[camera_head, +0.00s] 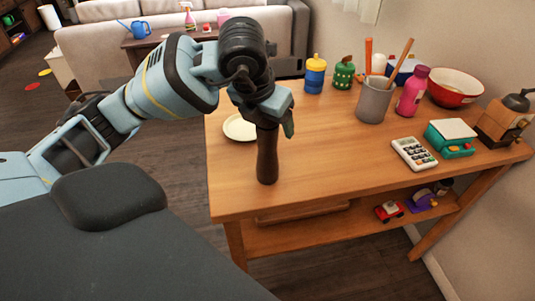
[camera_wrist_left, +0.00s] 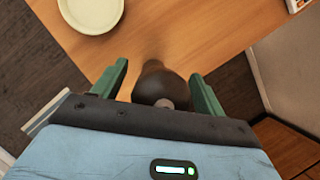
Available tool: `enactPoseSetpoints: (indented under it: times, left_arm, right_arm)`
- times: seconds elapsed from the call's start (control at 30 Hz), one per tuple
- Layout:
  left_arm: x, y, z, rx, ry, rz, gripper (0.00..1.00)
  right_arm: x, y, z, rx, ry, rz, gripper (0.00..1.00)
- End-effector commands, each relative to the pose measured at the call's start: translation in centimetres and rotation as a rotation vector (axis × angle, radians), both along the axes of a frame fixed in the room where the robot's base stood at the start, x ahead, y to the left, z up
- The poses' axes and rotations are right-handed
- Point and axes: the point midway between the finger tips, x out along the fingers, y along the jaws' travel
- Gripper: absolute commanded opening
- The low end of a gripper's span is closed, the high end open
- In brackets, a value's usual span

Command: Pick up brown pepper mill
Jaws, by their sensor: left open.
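The brown pepper mill (camera_head: 267,157) stands upright on the wooden table (camera_head: 320,160), near its front left edge. My left gripper (camera_head: 272,118) is above the mill and points down, with its fingers around the mill's upper end. In the left wrist view the dark top of the mill (camera_wrist_left: 160,85) lies between the two green fingers of my open left gripper (camera_wrist_left: 160,82). A gap shows on each side of it. The gripper hides the mill's top in the head view. My right gripper is not in view.
A cream plate (camera_head: 240,127) lies just behind the mill. A calculator (camera_head: 413,153), a grey utensil cup (camera_head: 374,101), a pink bottle (camera_head: 412,92), a red bowl (camera_head: 456,87) and a toy scale (camera_head: 450,138) stand further right. The tabletop right of the mill is clear.

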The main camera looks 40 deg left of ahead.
Motion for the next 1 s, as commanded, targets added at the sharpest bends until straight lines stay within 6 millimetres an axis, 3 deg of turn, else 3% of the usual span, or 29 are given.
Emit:
enactPoseSetpoints:
  times: [0.07,0.6,1.0]
  left_arm:
    - [-0.01,-0.02,0.02,0.0,0.0,0.0,0.72]
    - [-0.02,-0.03,0.06,0.0,0.0,0.0,0.03]
    - [0.03,-0.04,0.68,-0.001,-0.003,0.0,0.01]
  right_arm:
    - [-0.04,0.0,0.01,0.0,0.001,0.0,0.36]
    - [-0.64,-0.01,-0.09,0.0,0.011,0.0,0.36]
    - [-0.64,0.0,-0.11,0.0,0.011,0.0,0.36]
